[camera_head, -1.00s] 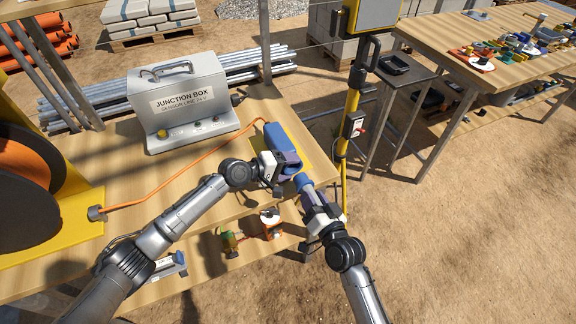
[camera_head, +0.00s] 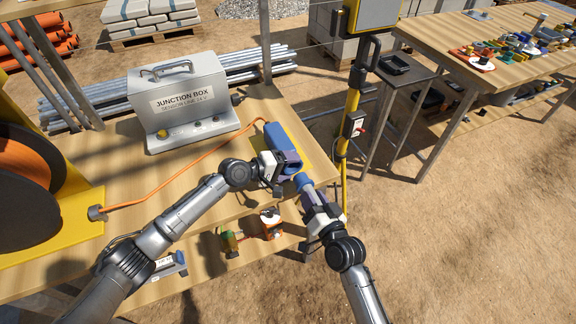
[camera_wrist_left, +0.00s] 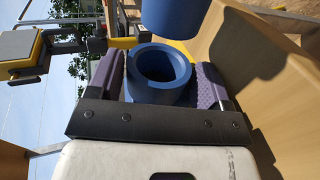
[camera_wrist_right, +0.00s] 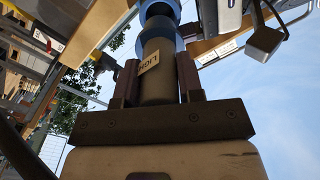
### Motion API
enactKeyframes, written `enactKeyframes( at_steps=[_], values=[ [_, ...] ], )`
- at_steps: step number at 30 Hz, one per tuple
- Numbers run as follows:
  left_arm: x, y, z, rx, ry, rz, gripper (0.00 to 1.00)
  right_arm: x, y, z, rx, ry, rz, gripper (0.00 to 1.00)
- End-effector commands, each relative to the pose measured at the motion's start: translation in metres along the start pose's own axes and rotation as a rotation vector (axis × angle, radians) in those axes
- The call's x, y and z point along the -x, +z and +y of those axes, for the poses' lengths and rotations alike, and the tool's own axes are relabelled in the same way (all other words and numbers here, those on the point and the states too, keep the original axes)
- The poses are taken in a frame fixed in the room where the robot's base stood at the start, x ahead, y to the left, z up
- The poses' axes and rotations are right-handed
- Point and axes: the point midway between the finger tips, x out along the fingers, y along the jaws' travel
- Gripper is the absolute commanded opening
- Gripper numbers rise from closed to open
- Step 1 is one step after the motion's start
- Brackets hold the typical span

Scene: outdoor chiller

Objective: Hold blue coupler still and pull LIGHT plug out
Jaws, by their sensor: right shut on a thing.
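The blue coupler (camera_head: 281,140) lies on a yellow plate at the bench's right end. In the left wrist view its round open mouth (camera_wrist_left: 160,72) sits between the purple finger pads of my left gripper (camera_wrist_left: 160,85), which look closed against both sides. In the head view the left gripper (camera_head: 274,171) is at its near end. My right gripper (camera_wrist_right: 158,85) is shut on the LIGHT plug (camera_wrist_right: 157,75), a grey body with a label and blue front. A blue cylinder (camera_wrist_left: 172,15), apparently the plug's front, stands apart from the coupler mouth in the left wrist view.
An orange cable (camera_head: 170,182) runs over the bench from a reel (camera_head: 32,180). A grey junction box (camera_head: 180,100) stands behind. A yellow post (camera_head: 350,110) rises right of the coupler. Small connectors sit on the lower shelf (camera_head: 215,255). Open ground lies at right.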

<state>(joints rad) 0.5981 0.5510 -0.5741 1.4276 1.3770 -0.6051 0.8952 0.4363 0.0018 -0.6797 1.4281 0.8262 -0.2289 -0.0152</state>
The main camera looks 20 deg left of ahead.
Motion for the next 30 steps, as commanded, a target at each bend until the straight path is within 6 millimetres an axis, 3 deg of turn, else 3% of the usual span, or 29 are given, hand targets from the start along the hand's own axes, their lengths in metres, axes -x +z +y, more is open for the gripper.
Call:
enactKeyframes(
  at_steps=[3, 14, 30],
  values=[
    [-0.001, 0.001, -0.008, 0.003, -0.015, -0.003, 0.94, 0.000, 0.000, 0.000, 0.000, -0.001, 0.001, 0.00],
    [0.007, 0.000, -0.010, 0.001, -0.017, -0.002, 0.94, 0.000, 0.000, 0.000, 0.000, 0.000, 0.001, 0.00],
    [0.098, -0.001, 0.000, -0.002, -0.001, 0.001, 0.94, 0.000, -0.001, 0.000, 0.000, 0.000, 0.001, 0.00]
  ],
)
